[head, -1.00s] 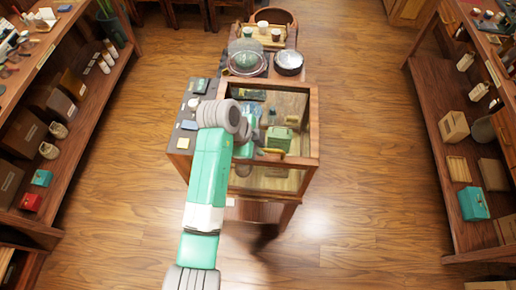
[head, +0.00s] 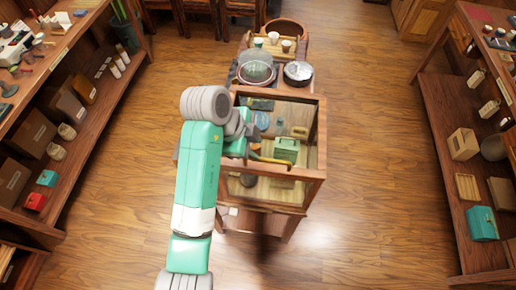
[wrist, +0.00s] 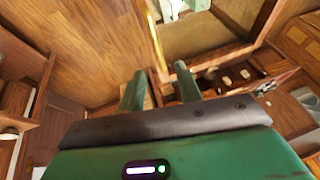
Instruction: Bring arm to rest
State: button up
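My arm (head: 200,160) reaches up from the bottom of the head view to the left side of a wood-framed glass case (head: 318,150). Its grey wrist joint is over the case's left edge. My gripper is mostly hidden behind the arm in the head view. In the wrist view my gripper (wrist: 160,76) has its two green fingers apart, with nothing between them. Part of the case frame (wrist: 215,52) shows beyond the fingers. Inside the case are a green box (head: 286,149) and several small items.
A glass dome (head: 256,68) and a round dark-rimmed tin (head: 298,72) stand behind the case. Shelves with boxes and jars line the left (head: 95,150) and right (head: 440,140). Open wooden floor (head: 375,170) lies on both sides of the case.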

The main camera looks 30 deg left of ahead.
dwell(0.4)
jog(key=w+d+r+n+t+y+p, duration=0.15)
jog(key=d+r+t, duration=0.25)
jog(key=r, duration=0.6)
jog(key=w+d+r+n+t+p, duration=0.1)
jog(key=w+d+r+n+t, duration=0.3)
jog(key=r, duration=0.6)
jog(key=w+d+r+n+t+y+p, duration=0.15)
jog(key=d+r+t, duration=0.3)
jog(key=r, duration=0.55)
jog(key=s+d+r+n+t+p, duration=0.1)
jog(key=s+d+r+n+t, duration=0.2)
jog(key=s+r, duration=0.5)
jog(key=s+d+r+n+t+y, duration=0.1)
jog(key=s+d+r+n+t, duration=0.3)
jog(key=s+r, duration=0.5)
notch_tip(320, 180, up, 6)
jog(key=shift+s+f+t+p, duration=0.2)
jog(key=shift+s+t+p, duration=0.15)
jog(key=shift+t, duration=0.6)
jog(key=shift+w, duration=0.1)
